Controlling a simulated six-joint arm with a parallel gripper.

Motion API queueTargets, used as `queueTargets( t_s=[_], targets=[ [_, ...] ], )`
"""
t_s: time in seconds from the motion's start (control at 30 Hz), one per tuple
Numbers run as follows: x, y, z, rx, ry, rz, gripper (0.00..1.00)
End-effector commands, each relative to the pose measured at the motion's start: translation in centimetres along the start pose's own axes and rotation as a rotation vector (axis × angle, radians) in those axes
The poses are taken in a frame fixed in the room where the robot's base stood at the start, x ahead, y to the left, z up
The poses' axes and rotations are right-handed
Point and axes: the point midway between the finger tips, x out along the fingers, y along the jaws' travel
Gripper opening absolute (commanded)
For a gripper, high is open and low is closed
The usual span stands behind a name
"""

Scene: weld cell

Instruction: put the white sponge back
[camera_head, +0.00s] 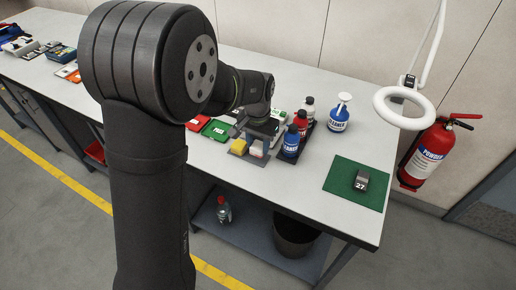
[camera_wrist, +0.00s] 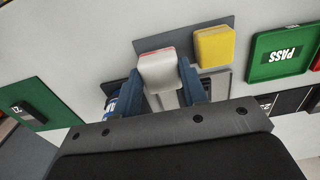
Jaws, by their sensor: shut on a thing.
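The white sponge (camera_wrist: 158,68) has a reddish edge and sits between my gripper's two dark blue fingers in the wrist view. My gripper (camera_wrist: 163,88) is shut on it. In the head view the white sponge (camera_head: 257,151) shows just below my gripper (camera_head: 258,136), right of the yellow sponge (camera_head: 238,146). In the wrist view the yellow sponge (camera_wrist: 214,47) lies on a dark grey mat (camera_wrist: 186,36). The white sponge overlaps this mat, on the other side from the yellow one. I cannot tell whether it touches the mat.
A blue bottle (camera_head: 291,141) and a red bottle (camera_head: 301,121) stand close right of my gripper. A green tray (camera_head: 214,130) and red tray (camera_head: 194,124) lie left. A green mat (camera_head: 343,191) holds a dark block (camera_head: 361,179).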

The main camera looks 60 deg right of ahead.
Motion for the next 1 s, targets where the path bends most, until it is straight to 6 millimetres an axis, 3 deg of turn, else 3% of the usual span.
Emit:
queueTargets(
  t_s=[0.17,0.53,0.57,0.63,1.0],
  targets=[
    [2.4,0.0,0.1,0.0,-0.002,0.0,0.14],
    [2.8,0.1,0.0,0.0,-0.001,0.0,0.14],
    [2.8,0.1,0.0,0.0,-0.001,0.0,0.45],
    [2.8,0.1,0.0,0.0,-0.001,0.0,0.58],
    [2.2,0.0,0.0,0.0,0.001,-0.001,0.61]
  ],
)
